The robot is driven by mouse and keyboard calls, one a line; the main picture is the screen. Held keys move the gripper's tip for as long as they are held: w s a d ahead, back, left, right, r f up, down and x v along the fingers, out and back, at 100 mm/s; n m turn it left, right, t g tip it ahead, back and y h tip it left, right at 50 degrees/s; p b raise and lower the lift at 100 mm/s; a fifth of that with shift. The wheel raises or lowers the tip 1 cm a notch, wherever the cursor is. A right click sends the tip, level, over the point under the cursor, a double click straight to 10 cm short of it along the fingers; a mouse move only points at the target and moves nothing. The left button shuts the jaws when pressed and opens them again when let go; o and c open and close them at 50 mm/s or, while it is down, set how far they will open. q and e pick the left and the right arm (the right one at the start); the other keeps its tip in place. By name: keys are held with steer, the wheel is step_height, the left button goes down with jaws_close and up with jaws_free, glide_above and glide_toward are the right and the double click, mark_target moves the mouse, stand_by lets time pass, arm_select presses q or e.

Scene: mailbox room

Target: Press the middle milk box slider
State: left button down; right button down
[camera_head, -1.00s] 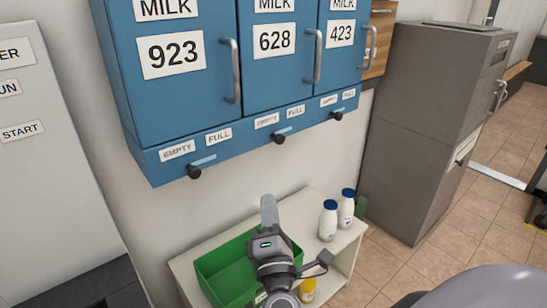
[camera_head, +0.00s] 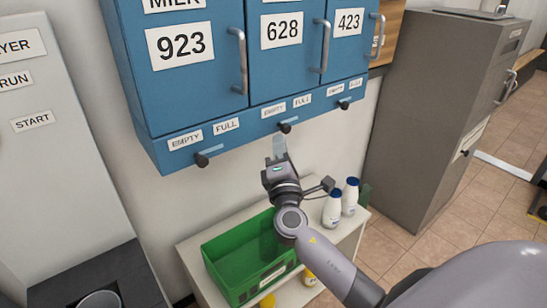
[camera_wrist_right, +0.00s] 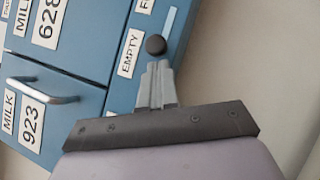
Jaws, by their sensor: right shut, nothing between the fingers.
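The middle milk box (camera_head: 284,62), blue and labelled 628, hangs on the wall. Its slider, a round black knob (camera_head: 285,128), sits below the door between the EMPTY and FULL labels, at the EMPTY end of its pale slot. The knob also shows in the right wrist view (camera_wrist_right: 155,45), with the slot running away from it towards the partly cut-off second label. My right gripper (camera_head: 279,143) is shut and empty, its grey fingertips just below the knob. In the right wrist view the fingertips (camera_wrist_right: 157,65) appear very close to the knob; contact cannot be told. My left gripper is out of view.
Neighbouring boxes 923 (camera_head: 185,60) and 423 (camera_head: 350,45) have black knobs (camera_head: 202,160) (camera_head: 344,104) too. Below stands a white shelf (camera_head: 345,240) with a green crate (camera_head: 225,275) and white bottles (camera_head: 332,208). A grey cabinet (camera_head: 430,110) stands at right.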

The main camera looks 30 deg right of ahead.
steer(key=shift+d+r, duration=0.1)
steer(key=shift+d, duration=0.15)
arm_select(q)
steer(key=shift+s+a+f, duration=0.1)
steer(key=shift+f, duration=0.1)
